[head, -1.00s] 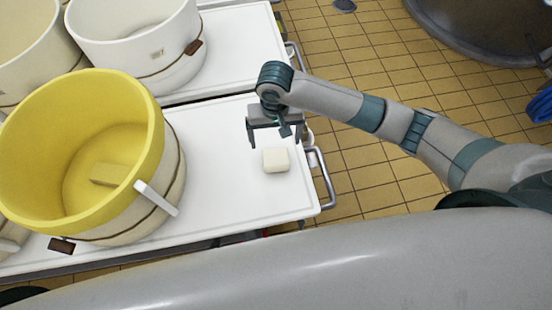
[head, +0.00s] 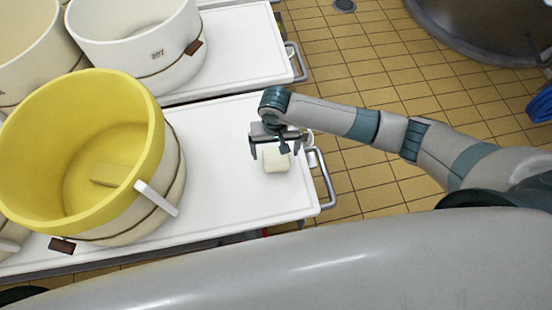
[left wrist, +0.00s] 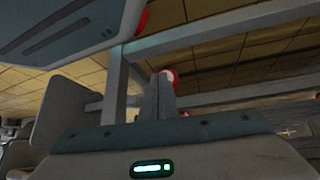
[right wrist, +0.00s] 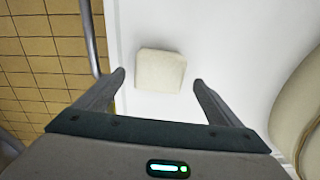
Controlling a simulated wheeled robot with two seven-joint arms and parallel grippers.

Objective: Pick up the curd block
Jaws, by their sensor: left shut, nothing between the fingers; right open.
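The curd block (head: 277,162) is a small off-white block with rounded edges. It rests on the white table top (head: 225,180) near its right end, and also shows in the right wrist view (right wrist: 160,71). My right gripper (head: 275,153) is open and empty, just above and behind the block in the head view. In the right wrist view its fingertips (right wrist: 159,78) stand on either side of the block's near part, apart from it. My left gripper (left wrist: 165,95) shows only in the left wrist view, with its fingers together and nothing between them.
A large tub with a yellow inside (head: 125,115) stands left on the table, holding a yellowish block (head: 108,174). White tubs (head: 140,45) stand behind. A metal rail (head: 325,180) runs along the table's right end. The table between tub and block is clear.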

